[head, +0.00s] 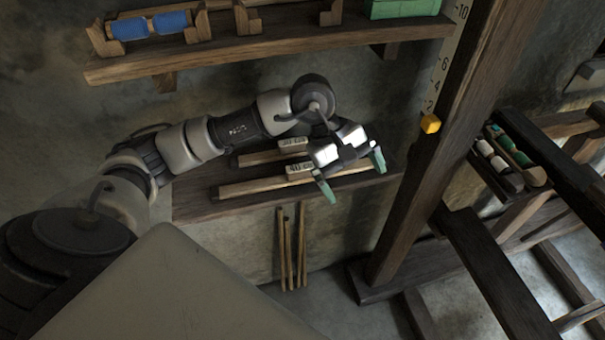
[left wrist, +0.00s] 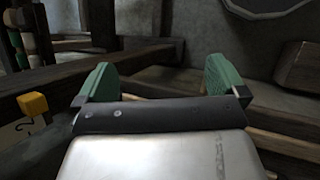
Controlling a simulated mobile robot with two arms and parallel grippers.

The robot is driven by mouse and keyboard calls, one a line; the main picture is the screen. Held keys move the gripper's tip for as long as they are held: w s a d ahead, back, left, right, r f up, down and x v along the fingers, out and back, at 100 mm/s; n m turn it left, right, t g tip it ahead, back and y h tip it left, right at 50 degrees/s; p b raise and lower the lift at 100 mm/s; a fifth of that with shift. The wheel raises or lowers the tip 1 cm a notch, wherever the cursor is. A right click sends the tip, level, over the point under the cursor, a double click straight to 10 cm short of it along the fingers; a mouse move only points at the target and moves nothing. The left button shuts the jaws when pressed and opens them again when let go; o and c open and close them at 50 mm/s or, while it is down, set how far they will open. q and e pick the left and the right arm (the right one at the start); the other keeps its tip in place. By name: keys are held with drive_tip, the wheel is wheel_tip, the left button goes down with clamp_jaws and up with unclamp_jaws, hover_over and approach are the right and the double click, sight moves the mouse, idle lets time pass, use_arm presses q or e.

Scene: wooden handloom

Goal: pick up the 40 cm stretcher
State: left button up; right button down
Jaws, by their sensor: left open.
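The 40 cm stretcher (head: 250,186) is a pale wooden bar lying on the lower wall shelf, with a block marked 40 (head: 300,169) on it. A second bar, the 30 cm stretcher (head: 258,158), lies behind it with its own marked block (head: 293,146). My left gripper (head: 352,176) is open, its green fingertips spread, over the right part of the 40 cm stretcher. It hides some of that bar. In the left wrist view my left gripper (left wrist: 160,78) shows nothing between its fingertips. Pale wooden bars run at the lower right there; I cannot tell which is which. My right gripper is not in view.
A dark loom post (head: 425,170) with a yellow block (head: 430,124) stands close on the right. Thin sticks (head: 290,250) hang below.

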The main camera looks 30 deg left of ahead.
sight(302, 166)
use_arm(q)
drive_tip(key=a+y, duration=0.2)
drive_tip(key=a, duration=0.2)
drive_tip(key=w+a+r+y, duration=0.1)
drive_tip(key=a+y, duration=0.1)
drive_tip(key=a, duration=0.1)
drive_tip(key=a+m+y, duration=0.1)
drive_tip(key=a+y, duration=0.1)
drive_tip(key=a, duration=0.2)
drive_tip(key=shift+w+a+r, duration=0.25)
drive_tip(key=shift+w+a, duration=0.1)
drive_tip(key=shift+w, duration=0.05)
drive_tip(key=shift+a+f+y, duration=0.15)
drive_tip(key=shift+a+y, duration=0.1)
drive_tip(key=shift+y, duration=0.05)
drive_tip(key=shift+s+f+p, duration=0.1)
drive_tip(key=shift+f+p, duration=0.2)
drive_tip(key=shift+f, duration=0.55)
drive_tip(key=f, duration=0.1)
drive_tip(key=f+p, duration=0.1)
drive_tip(key=f, duration=0.2)
drive_tip(key=shift+s+d+f, duration=0.15)
drive_tip(key=shift+s+d, duration=0.15)
drive_tip(key=shift+s, duration=0.05)
drive_tip(key=shift+f, duration=0.6)
drive_tip(key=shift+r, duration=0.1)
drive_tip(key=c, duration=1)
